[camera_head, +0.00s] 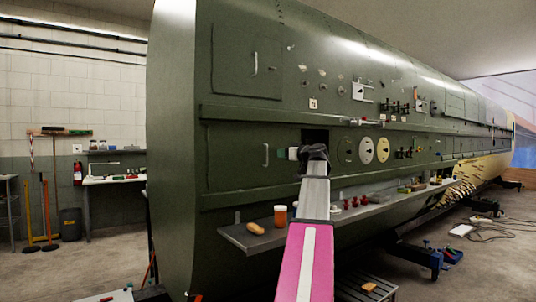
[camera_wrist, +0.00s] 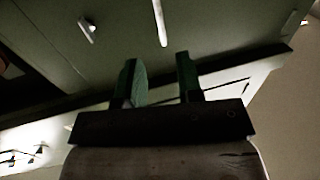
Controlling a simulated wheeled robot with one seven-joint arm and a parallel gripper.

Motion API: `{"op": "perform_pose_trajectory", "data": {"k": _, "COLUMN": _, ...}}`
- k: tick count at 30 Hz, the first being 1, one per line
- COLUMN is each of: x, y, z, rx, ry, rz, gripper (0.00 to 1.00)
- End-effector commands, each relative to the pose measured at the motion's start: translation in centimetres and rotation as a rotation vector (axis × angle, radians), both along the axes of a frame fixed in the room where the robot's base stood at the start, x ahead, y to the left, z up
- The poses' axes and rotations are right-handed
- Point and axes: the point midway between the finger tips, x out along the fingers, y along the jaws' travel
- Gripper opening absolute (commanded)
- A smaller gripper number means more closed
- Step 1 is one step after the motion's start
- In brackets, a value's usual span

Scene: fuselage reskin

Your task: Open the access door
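The green fuselage side carries two panel doors in the head view. The upper door (camera_head: 247,50) has a pale vertical handle (camera_head: 255,64). The lower door (camera_head: 235,158) has a similar handle (camera_head: 266,154) near its right edge. Both doors look shut; I cannot tell which one the task means. My gripper (camera_head: 291,153) is just right of the lower handle, with a gap between them. In the wrist view, my gripper's two fingers (camera_wrist: 159,78) are apart with nothing between them. A white bar handle (camera_wrist: 160,22) lies beyond the fingertips, not touching them.
A narrow shelf (camera_head: 262,240) runs below the lower door, bearing an orange jar (camera_head: 280,215) and small items. Floor at left (camera_head: 60,276) is mostly clear.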

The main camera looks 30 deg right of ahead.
Motion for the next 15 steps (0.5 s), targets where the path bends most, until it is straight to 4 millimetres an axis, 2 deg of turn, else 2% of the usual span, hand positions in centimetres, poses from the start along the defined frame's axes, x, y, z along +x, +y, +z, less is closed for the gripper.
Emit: {"op": "perform_pose_trajectory", "data": {"k": 15, "x": 8.0, "y": 2.1, "z": 0.0, "rx": 0.001, "ry": 0.001, "rz": 0.001, "gripper": 0.34}}
